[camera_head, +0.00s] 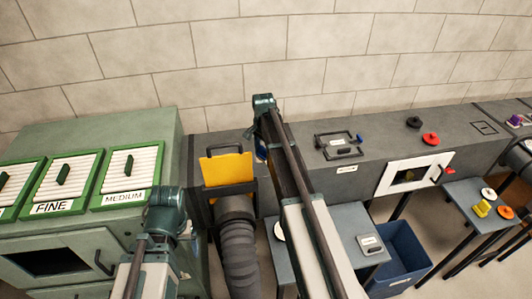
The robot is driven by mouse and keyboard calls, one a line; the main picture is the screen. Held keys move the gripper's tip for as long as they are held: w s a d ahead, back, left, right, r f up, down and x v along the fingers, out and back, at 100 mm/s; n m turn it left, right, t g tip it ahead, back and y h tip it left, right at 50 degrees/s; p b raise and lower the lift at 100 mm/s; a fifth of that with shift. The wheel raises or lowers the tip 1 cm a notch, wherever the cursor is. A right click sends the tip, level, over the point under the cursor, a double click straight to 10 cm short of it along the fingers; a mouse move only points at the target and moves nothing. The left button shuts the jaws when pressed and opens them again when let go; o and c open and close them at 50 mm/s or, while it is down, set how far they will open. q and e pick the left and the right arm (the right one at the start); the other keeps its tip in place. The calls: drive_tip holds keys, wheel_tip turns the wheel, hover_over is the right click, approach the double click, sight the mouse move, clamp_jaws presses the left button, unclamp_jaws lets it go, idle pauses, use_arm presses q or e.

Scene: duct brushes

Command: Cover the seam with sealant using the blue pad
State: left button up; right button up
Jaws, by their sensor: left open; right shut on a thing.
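My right arm reaches up over the middle of the duct, and its gripper (261,148) hangs down beside the yellow plate, mostly hidden by the arm. A small bit of blue, seemingly the blue pad (260,152), shows at the gripper, which is shut on it. My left gripper (184,232) is open and empty, low between the green cabinet and the ribbed hose, with its fingers hard to make out. The grey duct (300,133) runs along the wall. I cannot make out the seam or any sealant on it.
A yellow plate (227,168) stands above the ribbed hose (238,250). A green cabinet (60,240) holds filter panels at left. A black frame (338,145) with a blue end lies on the duct. A blue bin (405,255) and small tables stand at right.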

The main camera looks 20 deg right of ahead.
drive_tip(key=shift+w+a, duration=0.2)
drive_tip(key=shift+a, duration=0.55)
drive_tip(key=shift+w+a, duration=0.15)
drive_tip(key=shift+a, duration=0.55)
drive_tip(key=shift+f, duration=0.1)
drive_tip(key=shift+s+d, duration=0.2)
drive_tip(key=shift+d, duration=0.6)
drive_tip(key=shift+s+d, duration=0.15)
drive_tip(key=shift+d, duration=0.65)
drive_tip(key=shift+s+d, duration=0.2)
drive_tip(key=shift+d, duration=0.85)
drive_tip(key=shift+s+d, duration=0.25)
drive_tip(key=shift+d, duration=0.75)
drive_tip(key=shift+s+d, duration=0.2)
drive_tip(key=shift+d, duration=0.85)
drive_tip(key=shift+s+d, duration=0.2)
drive_tip(key=shift+d, duration=0.6)
drive_tip(key=shift+s+d, duration=0.15)
drive_tip(key=shift+d, duration=0.6)
drive_tip(key=shift+r, duration=0.2)
